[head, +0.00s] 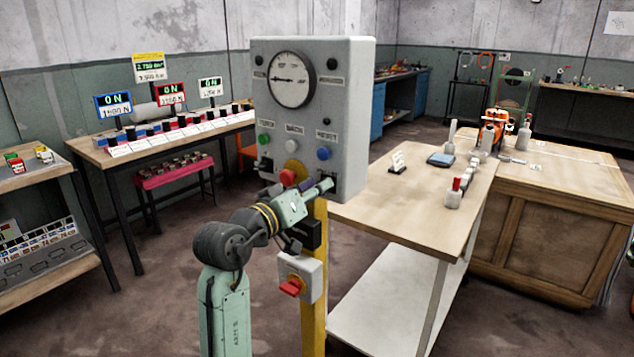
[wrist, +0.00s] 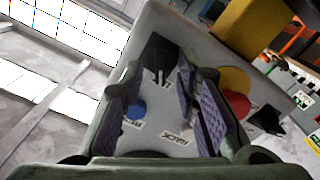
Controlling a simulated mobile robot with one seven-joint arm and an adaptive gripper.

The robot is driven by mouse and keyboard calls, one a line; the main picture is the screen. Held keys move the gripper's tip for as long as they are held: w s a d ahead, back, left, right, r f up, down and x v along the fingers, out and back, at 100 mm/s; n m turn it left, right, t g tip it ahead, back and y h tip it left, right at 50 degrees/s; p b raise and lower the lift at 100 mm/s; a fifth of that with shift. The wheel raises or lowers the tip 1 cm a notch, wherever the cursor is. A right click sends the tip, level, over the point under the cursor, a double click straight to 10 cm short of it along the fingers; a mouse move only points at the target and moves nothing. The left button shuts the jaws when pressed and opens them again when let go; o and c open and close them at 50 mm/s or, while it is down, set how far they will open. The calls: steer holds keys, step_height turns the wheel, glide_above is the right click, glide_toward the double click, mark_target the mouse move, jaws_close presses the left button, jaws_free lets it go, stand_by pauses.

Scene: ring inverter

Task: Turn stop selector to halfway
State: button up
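A grey control box (head: 310,120) stands on a yellow post. Its face carries a round gauge, a green button (head: 264,140), a blue button (head: 323,153), a red-and-yellow control (head: 288,177) and a black selector (head: 265,165) at lower left. Another black selector (wrist: 268,120) lies right.
A small grey box with a red rotary handle (head: 292,287) is on the yellow post (head: 313,300) below. A wooden-topped table (head: 420,205) with small items stands close on the right. A bench with digital displays (head: 180,138) stands at left. Grey floor is open at lower left.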

steer(key=shift+w+d, duration=0.2)
steer(key=shift+w, duration=0.15)
steer(key=shift+c, duration=0.3)
jaws_close()
steer(key=shift+f+b, duration=0.1)
steer(key=shift+b, duration=0.2)
steer(key=shift+s+d+m+b, duration=0.1)
steer(key=shift+d+m+b, duration=0.05)
steer(key=shift+m+b, duration=2.65)
steer(key=shift+s+d+m+b, duration=0.1)
steer(key=shift+m+b, duration=2.35)
steer(key=shift+m, duration=0.65)
